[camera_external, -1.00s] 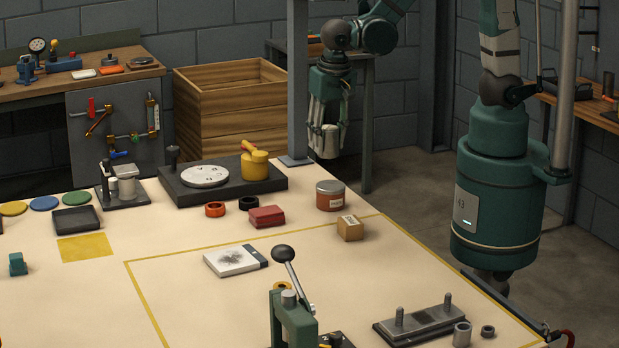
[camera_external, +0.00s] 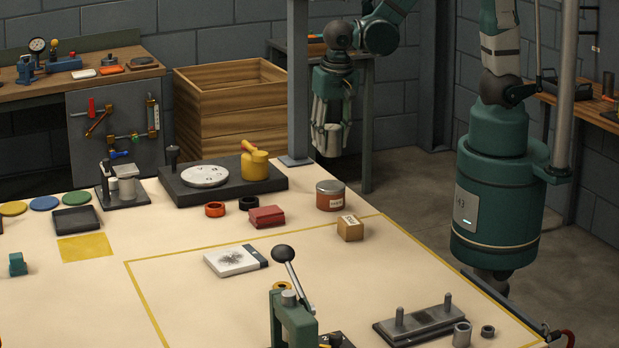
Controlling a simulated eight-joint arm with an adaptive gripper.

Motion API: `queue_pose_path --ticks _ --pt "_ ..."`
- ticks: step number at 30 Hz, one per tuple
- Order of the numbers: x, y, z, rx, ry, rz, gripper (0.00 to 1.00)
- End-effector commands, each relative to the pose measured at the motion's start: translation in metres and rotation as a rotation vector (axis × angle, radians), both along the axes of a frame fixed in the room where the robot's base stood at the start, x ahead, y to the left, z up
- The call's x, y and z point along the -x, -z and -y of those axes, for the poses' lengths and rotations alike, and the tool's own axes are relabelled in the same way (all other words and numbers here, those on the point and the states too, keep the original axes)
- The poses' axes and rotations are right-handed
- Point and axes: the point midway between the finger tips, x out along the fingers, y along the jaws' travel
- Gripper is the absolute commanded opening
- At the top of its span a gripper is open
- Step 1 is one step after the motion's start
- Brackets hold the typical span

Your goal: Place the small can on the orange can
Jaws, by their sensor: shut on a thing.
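The orange can (camera_external: 331,199) with a grey lid and a pale label stands upright near the table's far right edge. My gripper (camera_external: 327,152) points down in the air above and behind it in the picture. It is shut on the small can (camera_external: 331,141), a pale grey can that shows between the fingers and is partly hidden by them. In the picture the held can is apart from the orange can, with a gap between them.
A grey post (camera_external: 298,90) rises left of my gripper. A green lever press (camera_external: 292,315) stands in front. The middle of the table is mostly clear.

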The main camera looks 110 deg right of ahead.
Motion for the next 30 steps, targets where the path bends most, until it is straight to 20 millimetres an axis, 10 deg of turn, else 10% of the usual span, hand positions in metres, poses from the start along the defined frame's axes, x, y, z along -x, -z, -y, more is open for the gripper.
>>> queue_pose_path --ticks 13,30 --pt "0.0 0.044 0.0 0.0 0.0 0.0 0.19" --pt "0.0 0.05 0.0 0.0 0.0 0.0 0.19"
